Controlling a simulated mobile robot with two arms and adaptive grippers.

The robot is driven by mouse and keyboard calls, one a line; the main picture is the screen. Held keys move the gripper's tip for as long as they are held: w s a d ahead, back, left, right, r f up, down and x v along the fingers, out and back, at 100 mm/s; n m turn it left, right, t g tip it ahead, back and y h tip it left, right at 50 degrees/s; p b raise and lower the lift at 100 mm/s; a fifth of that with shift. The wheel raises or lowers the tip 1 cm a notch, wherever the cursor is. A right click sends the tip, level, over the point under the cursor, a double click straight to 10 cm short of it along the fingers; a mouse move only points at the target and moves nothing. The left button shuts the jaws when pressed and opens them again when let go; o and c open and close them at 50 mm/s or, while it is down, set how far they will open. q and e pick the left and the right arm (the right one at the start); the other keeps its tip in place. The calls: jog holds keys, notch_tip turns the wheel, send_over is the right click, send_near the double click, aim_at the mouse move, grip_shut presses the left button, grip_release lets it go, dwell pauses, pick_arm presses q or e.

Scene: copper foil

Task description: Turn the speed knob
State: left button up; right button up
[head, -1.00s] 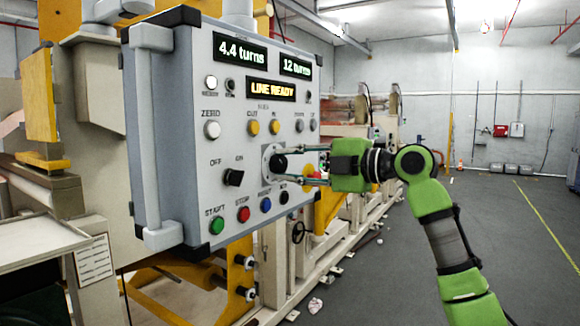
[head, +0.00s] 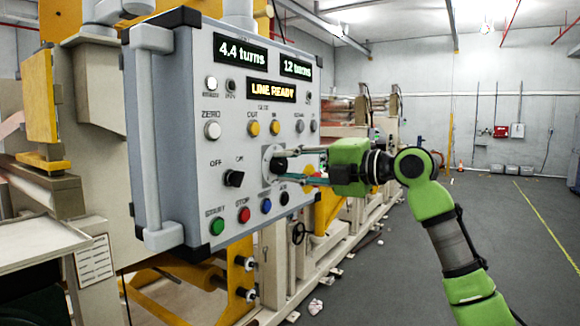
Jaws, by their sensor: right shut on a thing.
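The speed knob (head: 278,165) is a black round knob on a pale round dial plate, at the right part of the grey control panel (head: 180,130). My right gripper (head: 284,165) reaches in from the right with its fingers around the knob, one above and one below, shut on it. The fingers partly hide the dial plate and its markings. My left gripper is not in view.
The panel carries displays reading 4.4 turns, 12 turns and LINE READY. A black selector switch (head: 234,178), a red stop button (head: 243,215) and a blue button (head: 266,206) sit close by. Grey floor (head: 400,270) is open at right.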

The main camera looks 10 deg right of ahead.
jog(key=shift+f, duration=0.1)
jog(key=o, duration=1.1)
jog(key=v, duration=1.2)
